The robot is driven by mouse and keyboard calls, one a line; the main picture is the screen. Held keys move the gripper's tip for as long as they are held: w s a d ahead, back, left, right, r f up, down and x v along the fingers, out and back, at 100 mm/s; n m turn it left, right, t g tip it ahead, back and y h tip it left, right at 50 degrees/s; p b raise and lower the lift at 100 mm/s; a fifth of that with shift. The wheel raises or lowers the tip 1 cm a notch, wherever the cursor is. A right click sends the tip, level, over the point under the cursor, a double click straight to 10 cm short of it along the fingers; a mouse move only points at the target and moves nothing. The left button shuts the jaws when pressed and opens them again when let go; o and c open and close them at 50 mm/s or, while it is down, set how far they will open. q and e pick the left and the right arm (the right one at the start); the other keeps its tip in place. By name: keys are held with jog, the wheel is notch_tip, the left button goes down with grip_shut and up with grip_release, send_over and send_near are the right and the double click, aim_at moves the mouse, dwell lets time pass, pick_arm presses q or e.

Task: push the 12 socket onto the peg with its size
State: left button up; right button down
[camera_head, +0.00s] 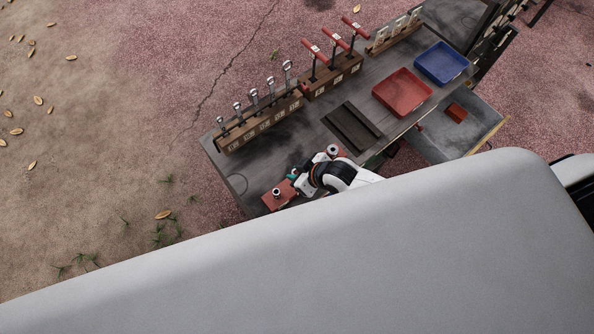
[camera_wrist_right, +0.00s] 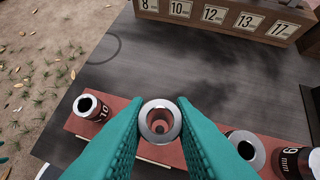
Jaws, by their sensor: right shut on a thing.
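My right gripper (camera_wrist_right: 160,122) has teal fingers, shut on a metal socket (camera_wrist_right: 160,121) seen from above. The socket's size mark is not visible; through its bore I see a reddish, round-edged shape. It is over or on the red rail (camera_wrist_right: 80,124); whether it sits on a peg I cannot tell. A socket marked 10 (camera_wrist_right: 90,107) stands on the rail to the left. Two more sockets stand to the right, one (camera_wrist_right: 243,147) partly behind a finger, the other (camera_wrist_right: 296,162) with a partly cut-off mark. In the head view the right gripper (camera_head: 296,178) is at the rail (camera_head: 268,203). My left gripper is not in view.
A wooden wrench rack (camera_head: 259,122) with size labels stands at the back of the grey bench. Red-handled tools (camera_head: 334,45) stand beyond it. A dark mat (camera_head: 352,127), red tray (camera_head: 402,92) and blue tray (camera_head: 441,62) lie to the right. Bench between rack and rail is clear.

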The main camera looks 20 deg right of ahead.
jog(key=shift+f+b, duration=0.95)
jog(key=shift+f, duration=0.65)
jog(key=c, duration=1.2)
grip_release()
jog(key=shift+o, duration=0.2)
jog(key=v, duration=1.2)
jog(key=shift+w, duration=0.1)
